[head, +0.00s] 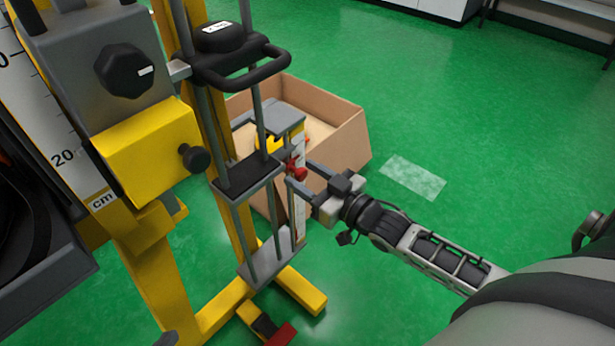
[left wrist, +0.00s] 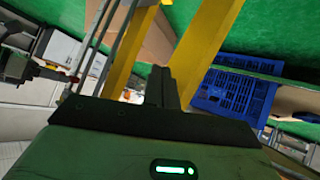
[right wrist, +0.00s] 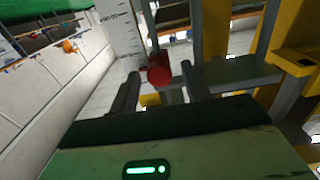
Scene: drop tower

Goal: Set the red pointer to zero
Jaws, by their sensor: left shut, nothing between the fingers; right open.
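The red pointer (head: 298,174) is a small red knob beside the narrow white scale (head: 299,220) on the stand. My right gripper (head: 305,179) is open at the pointer, coming from the right. My left gripper (left wrist: 166,84) is shut and empty in the left wrist view, away from the pointer (left wrist: 73,79). I cannot make out the pointer's reading.
The yellow and grey tower stands at left with a large cm ruler (head: 78,165) and a dark knob (head: 124,71). A black handle (head: 235,68) is above the pointer. A cardboard box (head: 345,140) is behind. A blue crate (left wrist: 235,95) shows in the left wrist view.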

